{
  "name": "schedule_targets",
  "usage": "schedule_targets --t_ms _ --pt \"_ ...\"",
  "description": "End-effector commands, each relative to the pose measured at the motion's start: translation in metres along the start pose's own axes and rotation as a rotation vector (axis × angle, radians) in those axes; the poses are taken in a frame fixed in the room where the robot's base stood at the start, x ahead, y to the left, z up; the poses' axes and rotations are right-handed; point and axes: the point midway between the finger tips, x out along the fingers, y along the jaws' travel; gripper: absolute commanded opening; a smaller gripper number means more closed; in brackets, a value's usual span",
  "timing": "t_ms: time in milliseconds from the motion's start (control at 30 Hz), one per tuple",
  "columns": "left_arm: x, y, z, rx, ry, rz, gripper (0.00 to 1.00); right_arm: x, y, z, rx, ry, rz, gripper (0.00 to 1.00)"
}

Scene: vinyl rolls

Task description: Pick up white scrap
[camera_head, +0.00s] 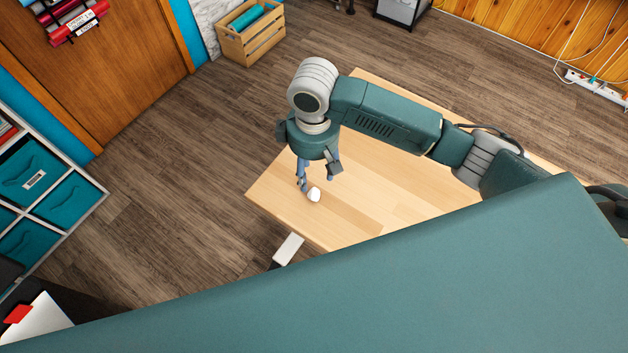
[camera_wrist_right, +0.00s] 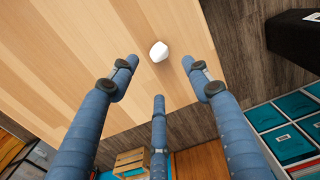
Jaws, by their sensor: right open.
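The white scrap (camera_head: 314,194) is a small rounded white piece lying on the light wooden table (camera_head: 400,200), near the table's left corner. My right gripper (camera_head: 317,180) is over that corner, just above and beside the scrap. In the right wrist view the scrap (camera_wrist_right: 158,52) lies beyond the fingertips, roughly midway between them. The blue fingers of my right gripper (camera_wrist_right: 160,75) are spread open with nothing between them. Whether a finger touches the scrap cannot be told. My left gripper is not in view.
A grey-white block (camera_head: 289,249) shows just off the table's near left edge. A wooden crate (camera_head: 250,35) stands on the floor at the back. Shelves with teal bins (camera_head: 70,205) are at the left. The tabletop around the scrap is clear.

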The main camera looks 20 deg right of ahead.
Motion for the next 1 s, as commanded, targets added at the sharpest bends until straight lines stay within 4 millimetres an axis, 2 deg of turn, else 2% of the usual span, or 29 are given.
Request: schedule_targets --t_ms 200,367,533,800,1000 --pt "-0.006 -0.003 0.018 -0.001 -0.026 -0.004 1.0 0.032 0.0 0.002 0.0 -0.008 -0.001 0.48" --pt "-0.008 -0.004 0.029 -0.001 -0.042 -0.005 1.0 0.049 0.001 0.001 0.0 -0.005 0.0 0.48" --pt "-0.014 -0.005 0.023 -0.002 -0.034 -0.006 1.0 0.062 0.003 0.001 0.0 -0.005 0.001 0.48" --pt "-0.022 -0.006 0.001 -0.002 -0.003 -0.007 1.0 0.1 0.006 0.0 -0.001 -0.003 0.001 0.48" --pt "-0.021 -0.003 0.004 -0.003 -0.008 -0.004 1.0 0.104 0.006 0.0 -0.002 -0.001 0.002 0.48"
